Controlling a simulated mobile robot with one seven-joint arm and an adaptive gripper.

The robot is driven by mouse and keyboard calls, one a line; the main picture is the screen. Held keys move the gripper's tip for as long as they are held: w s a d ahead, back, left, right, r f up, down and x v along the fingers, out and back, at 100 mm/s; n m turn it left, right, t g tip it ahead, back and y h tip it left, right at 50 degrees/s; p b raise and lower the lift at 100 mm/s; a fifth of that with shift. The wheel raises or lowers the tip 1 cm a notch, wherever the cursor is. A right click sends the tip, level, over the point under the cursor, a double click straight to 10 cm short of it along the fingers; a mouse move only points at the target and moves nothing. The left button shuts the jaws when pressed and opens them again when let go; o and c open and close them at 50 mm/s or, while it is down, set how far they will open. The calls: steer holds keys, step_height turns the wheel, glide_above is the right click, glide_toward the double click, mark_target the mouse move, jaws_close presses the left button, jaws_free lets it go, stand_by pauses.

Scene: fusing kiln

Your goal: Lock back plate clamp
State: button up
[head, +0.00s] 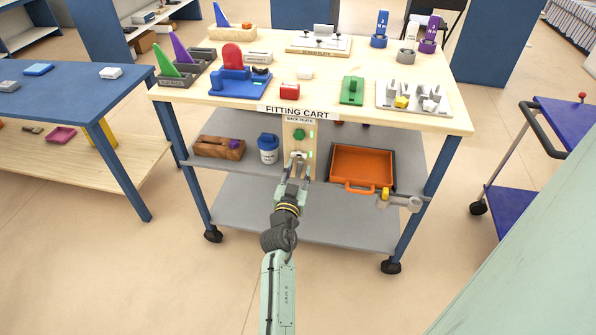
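The back plate (313,131) is a pale upright board with a label at its top, below the front edge of the cart's tabletop. A green round knob (299,134) sits on its upper part. A small light metallic piece (299,155), which looks like the clamp, is lower on the plate. My gripper (297,170) reaches up to the plate's lower part, with its fingers apart on either side below this piece. Contact cannot be told at this size. The fingers hide part of the plate's lower end, and whether the clamp is locked cannot be told.
The fitting cart's tabletop (455,122) overhangs the plate and holds several fixtures. On the shelf, a wooden block (219,148) and a blue-lidded jar (268,149) stand left; an orange tray (362,166) lies close on the right. A blue table (60,105) stands left.

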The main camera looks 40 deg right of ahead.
jaws_close()
stand_by(0.3)
steer(key=shift+a, duration=0.1)
steer(key=shift+w+a+n+b, duration=0.15)
steer(key=shift+n+b, duration=0.15)
steer(key=shift+n, duration=0.4)
jaws_free()
